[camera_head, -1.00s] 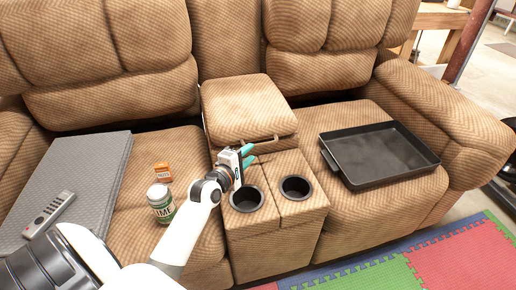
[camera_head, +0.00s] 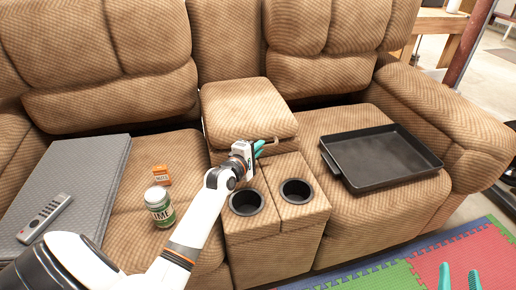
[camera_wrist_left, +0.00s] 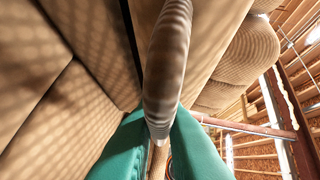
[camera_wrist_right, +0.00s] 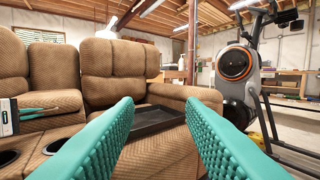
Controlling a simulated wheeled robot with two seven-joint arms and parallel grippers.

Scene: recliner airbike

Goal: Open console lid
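The console lid (camera_head: 248,108) is a tan padded cushion between the two seats, lying down. A thin tan handle (camera_head: 270,142) sticks out at its front right. My left gripper (camera_head: 259,148) is at this handle, just in front of the lid. In the left wrist view the handle (camera_wrist_left: 167,65) runs down between the teal fingers (camera_wrist_left: 161,125), which are drawn in close on both sides of it. My right gripper (camera_head: 460,279) is low at the right edge, open and empty. It also shows open in the right wrist view (camera_wrist_right: 160,112).
Two cup holders (camera_head: 246,202) lie just in front of the lid. A black tray (camera_head: 380,158) is on the right seat. A green-labelled jar (camera_head: 160,207), a small orange box (camera_head: 162,175), and a remote (camera_head: 45,218) on a grey board (camera_head: 85,165) are at left.

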